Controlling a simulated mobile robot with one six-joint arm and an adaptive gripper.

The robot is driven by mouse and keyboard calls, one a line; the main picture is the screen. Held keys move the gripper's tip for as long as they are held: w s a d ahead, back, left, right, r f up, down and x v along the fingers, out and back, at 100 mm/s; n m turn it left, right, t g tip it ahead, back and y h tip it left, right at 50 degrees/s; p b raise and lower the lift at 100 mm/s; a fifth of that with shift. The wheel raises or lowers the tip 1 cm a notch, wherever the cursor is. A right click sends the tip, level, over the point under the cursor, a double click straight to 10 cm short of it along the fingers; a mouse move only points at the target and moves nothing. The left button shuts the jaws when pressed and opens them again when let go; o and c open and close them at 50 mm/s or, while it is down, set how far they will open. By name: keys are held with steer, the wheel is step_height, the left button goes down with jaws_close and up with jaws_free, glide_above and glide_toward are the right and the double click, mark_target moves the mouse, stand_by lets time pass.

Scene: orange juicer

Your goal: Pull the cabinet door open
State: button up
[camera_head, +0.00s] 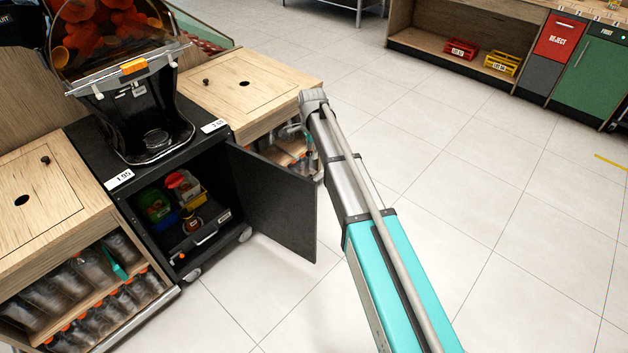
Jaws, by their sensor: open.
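The black cabinet door (275,203) stands swung wide open to the right of the cabinet, hinged at the cabinet's right front edge. The dark cabinet (122,202) under the juicer shows its inside. My arm comes up from the lower right, and its grey end joint is above and behind the door's free edge. My gripper (292,131) shows only as small grey parts left of that joint, beyond the door's top edge. It is open. Its fingertips are hard to make out, and no contact with the door is visible.
The orange juicer (145,105) stands on the cabinet. Small containers (182,185) and a black drawer or tray (200,238) are inside. Wooden bottle counters (40,210) flank the cabinet. Tiled floor (500,230) is clear to the right; green and red bins (590,75) stand far back.

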mark_target(312, 178)
steer(key=shift+f, duration=0.15)
step_height(312, 178, down, 14)
steer(key=b, duration=1.3)
steer(key=shift+a+r+b, duration=0.1)
steer(key=shift+r+b, duration=0.15)
steer(key=shift+b, duration=0.15)
jaws_close()
stand_by(0.3)
